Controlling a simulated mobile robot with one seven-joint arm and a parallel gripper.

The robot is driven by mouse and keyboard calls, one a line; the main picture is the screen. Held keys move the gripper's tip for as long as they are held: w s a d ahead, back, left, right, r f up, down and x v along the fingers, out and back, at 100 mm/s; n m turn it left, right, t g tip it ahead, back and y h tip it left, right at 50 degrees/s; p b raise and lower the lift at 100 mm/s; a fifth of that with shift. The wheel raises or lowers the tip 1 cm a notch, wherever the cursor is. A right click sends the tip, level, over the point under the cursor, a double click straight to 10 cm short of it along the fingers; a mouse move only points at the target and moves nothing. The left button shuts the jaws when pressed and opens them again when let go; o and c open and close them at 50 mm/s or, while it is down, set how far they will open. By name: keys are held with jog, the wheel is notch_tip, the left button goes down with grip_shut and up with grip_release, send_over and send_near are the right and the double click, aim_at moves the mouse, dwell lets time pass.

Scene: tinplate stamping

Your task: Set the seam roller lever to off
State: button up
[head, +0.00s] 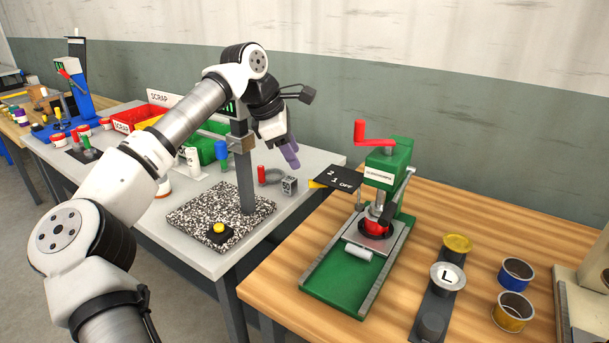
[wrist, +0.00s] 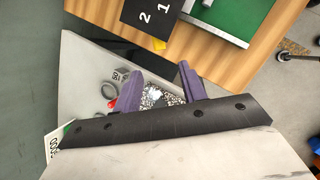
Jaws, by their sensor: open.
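A green machine (head: 385,172) with a white label too small to read stands on the wooden table; it appears to be the seam roller. A red-handled lever (head: 360,133) sticks out at its top left. A black plate (head: 338,178) beside it reads 2, 1, OFF, with a yellow piece (head: 317,184) at its left edge. The plate (wrist: 150,14) and yellow piece (wrist: 159,44) also show in the wrist view; the red handle does not. My gripper (head: 291,157) is left of the machine, apart from it. Its purple fingers (wrist: 160,70) are open and empty.
A grey table (head: 327,160) below my gripper holds a speckled slab (head: 190,217) with a dark post (head: 243,170), and a red-topped item (head: 261,172). Tins and a dark strip (head: 440,306) lie right of the machine.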

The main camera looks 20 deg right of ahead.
aim_at(308, 180)
jog(key=p+x, duration=0.1)
jog(key=x, duration=0.7)
jog(key=shift+d+f, duration=0.1)
jog(key=shift+f, duration=0.15)
grip_shut()
